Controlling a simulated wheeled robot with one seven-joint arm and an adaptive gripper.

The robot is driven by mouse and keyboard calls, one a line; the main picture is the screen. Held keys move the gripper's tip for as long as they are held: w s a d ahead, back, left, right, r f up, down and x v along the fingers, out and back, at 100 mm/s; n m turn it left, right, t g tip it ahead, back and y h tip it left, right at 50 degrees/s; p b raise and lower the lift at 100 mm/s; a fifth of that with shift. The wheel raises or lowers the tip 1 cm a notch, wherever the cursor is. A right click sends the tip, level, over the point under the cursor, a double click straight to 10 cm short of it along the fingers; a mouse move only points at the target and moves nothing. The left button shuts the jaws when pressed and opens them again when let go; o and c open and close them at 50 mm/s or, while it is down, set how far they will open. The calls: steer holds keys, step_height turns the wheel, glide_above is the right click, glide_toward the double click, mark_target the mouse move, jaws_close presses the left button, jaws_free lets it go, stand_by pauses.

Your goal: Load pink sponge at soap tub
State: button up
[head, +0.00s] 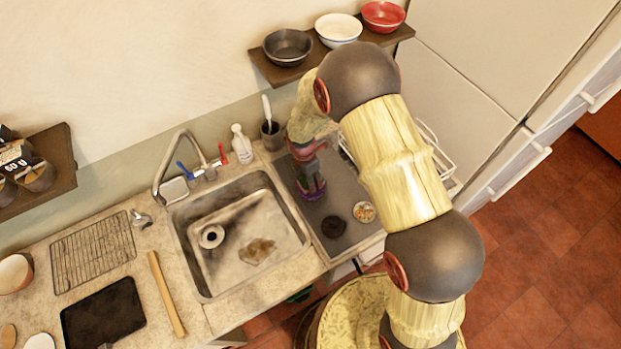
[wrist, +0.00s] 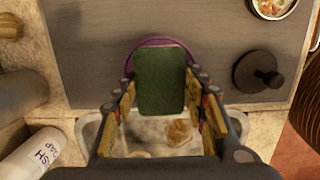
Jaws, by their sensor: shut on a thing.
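My gripper (head: 309,172) reaches down over the grey mat right of the sink. In the wrist view my gripper (wrist: 161,92) is shut on a block with a dark green face, which I take to be the sponge (wrist: 161,80). No pink face of it shows in the wrist view. A purple rim, likely the soap tub (wrist: 158,41), shows behind the sponge's far end. The purple tub (head: 313,192) also shows below my gripper in the head view. The sponge overlaps the tub in the wrist view; whether it is inside or above, I cannot tell.
A dark knobbed lid (wrist: 257,73) and a small patterned bowl (head: 364,212) stand on the grey mat (head: 345,193) near the tub. The sink (head: 225,217) is to the left. A white soap bottle (head: 242,146) and dark cup (head: 271,131) stand behind.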

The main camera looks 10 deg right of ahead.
steer(key=shift+f, duration=0.45)
stand_by(1.1)
steer(key=shift+r+p, duration=2.45)
steer(key=shift+r, duration=1.15)
